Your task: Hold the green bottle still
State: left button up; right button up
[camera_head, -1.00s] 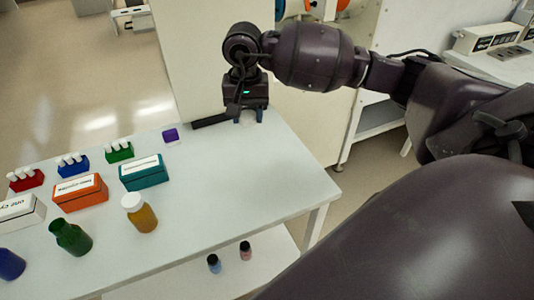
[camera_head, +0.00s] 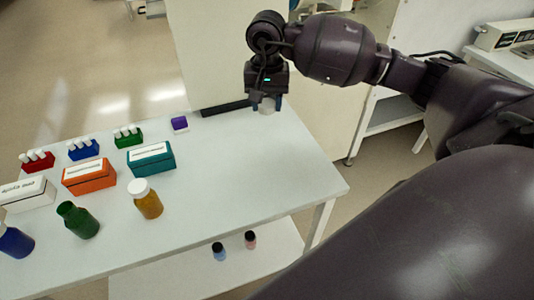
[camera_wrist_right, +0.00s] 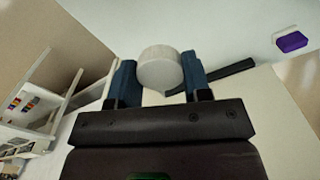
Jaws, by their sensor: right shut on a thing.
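The green bottle (camera_head: 80,221) stands upright on the white table, its neck open with no cap showing. It is between a blue bottle (camera_head: 14,241) and an amber bottle (camera_head: 148,203) with a white cap. My right gripper (camera_head: 265,105) is at the table's far edge, well away from the green bottle. It is shut on a pale round cap-like piece (camera_wrist_right: 159,70), which shows between the blue fingertips in the right wrist view. Whether that piece touches the table is unclear. My left gripper is not in view.
White, orange (camera_head: 89,177) and teal (camera_head: 151,160) boxes stand behind the bottles. Red, blue and green vial racks are behind them. A purple block (camera_head: 179,124) and a black bar (camera_head: 225,108) lie near the far edge. Two small bottles stand on the lower shelf. The table's right part is clear.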

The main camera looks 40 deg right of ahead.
aim_at(267, 158)
notch_tip(267, 158, down, 17)
jog(key=shift+f, duration=0.2)
dwell(0.4)
jog(key=shift+f, duration=0.2)
jog(key=o, duration=1)
jog(key=shift+r, duration=0.15)
